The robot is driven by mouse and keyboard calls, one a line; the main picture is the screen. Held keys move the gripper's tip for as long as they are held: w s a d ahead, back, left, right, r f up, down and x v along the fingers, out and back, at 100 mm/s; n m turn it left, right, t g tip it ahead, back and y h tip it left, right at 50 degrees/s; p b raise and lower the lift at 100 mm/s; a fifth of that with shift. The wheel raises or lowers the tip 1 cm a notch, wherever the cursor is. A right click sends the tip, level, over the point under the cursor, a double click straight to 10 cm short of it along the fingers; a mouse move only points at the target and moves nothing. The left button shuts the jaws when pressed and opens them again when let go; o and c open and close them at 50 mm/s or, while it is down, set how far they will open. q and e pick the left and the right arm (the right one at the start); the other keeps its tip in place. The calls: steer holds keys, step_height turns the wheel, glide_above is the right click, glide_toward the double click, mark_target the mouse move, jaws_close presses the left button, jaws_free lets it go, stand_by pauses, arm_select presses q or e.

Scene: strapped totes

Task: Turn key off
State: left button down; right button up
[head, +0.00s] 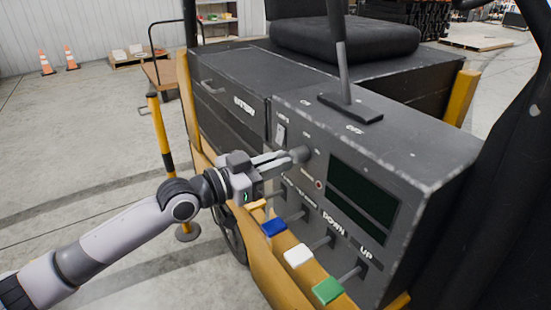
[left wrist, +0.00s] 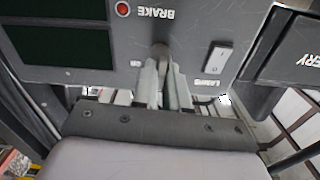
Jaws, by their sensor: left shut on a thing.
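The grey key (head: 301,154) sticks out of the dark control panel (head: 400,165) of a vehicle. My left gripper (head: 284,160) reaches in from the left, with its fingers shut on the key's outer end. In the left wrist view the two fingers (left wrist: 163,84) lie on either side of the key (left wrist: 162,54), below the BRAKE label. The fingers hide part of the key, and its exact angle is hard to tell. My right gripper is not in view.
Blue (head: 274,228), white (head: 298,256) and green (head: 328,291) lever knobs stick out below my gripper. A tall lever (head: 341,70) rises from the panel top. A light switch (head: 280,134) and a red brake light (head: 319,184) are close by. A yellow-black post (head: 162,130) stands left.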

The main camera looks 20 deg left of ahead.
arm_select(q)
steer(key=shift+f+n, duration=0.1)
steer(key=shift+n, duration=0.5)
steer(key=c, duration=1.2)
jaws_free()
steer(key=shift+c, duration=0.2)
steer(key=shift+s, duration=0.1)
steer(key=b+v, duration=0.1)
steer(key=v, duration=0.6)
